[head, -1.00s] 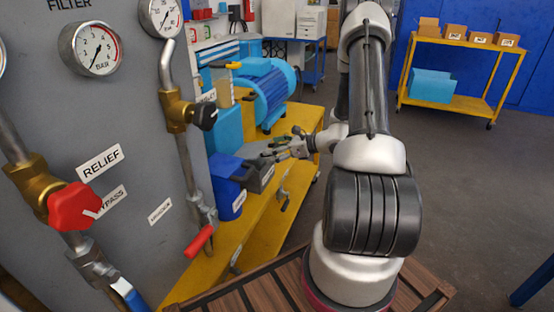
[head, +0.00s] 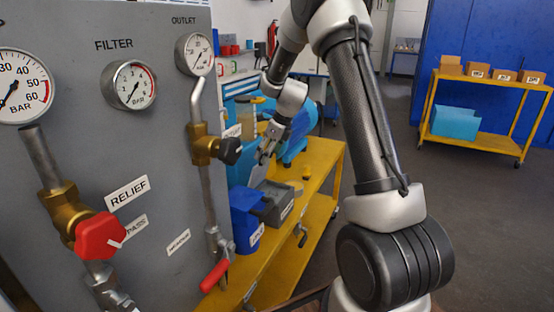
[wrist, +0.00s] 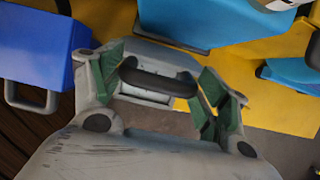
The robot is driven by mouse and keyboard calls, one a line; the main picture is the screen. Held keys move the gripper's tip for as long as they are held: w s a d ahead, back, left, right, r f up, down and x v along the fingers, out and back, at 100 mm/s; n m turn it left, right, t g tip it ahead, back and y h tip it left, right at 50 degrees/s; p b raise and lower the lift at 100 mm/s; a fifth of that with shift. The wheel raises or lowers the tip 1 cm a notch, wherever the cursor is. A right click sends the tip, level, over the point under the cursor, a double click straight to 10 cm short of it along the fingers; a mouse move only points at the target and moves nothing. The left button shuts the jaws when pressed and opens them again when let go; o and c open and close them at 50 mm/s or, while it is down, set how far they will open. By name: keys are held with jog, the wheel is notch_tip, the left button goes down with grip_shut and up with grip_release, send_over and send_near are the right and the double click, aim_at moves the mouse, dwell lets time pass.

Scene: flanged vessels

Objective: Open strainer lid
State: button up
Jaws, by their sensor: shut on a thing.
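The strainer is a grey box (head: 274,206) on the yellow bench, beside a blue bin. Its lid appears as a pale grey panel (head: 258,174), tilted up above the back of the box. My gripper (head: 264,156) is at the lid's upper edge. In the wrist view my gripper (wrist: 160,75) has its green-padded fingers on either side of a dark curved handle (wrist: 158,82) and is shut on it. The inside of the box is too small to make out.
A grey panel with gauges, a red-handled valve (head: 100,236) and pipes stands close on the left. The blue bin (head: 243,212) stands beside the box. A blue motor (head: 300,135) is behind. Open floor lies to the right, before a yellow cart (head: 490,108).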

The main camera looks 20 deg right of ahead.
jog(key=shift+w+a+r, duration=0.25)
jog(key=shift+w+a, duration=0.6)
jog(key=shift+w, duration=0.25)
jog(key=shift+w+a+r, duration=0.25)
jog(key=shift+w+a, duration=0.55)
jog(key=shift+w, duration=0.25)
jog(key=o, duration=1.5)
jog(key=v, duration=1.2)
jog(key=shift+f, duration=0.1)
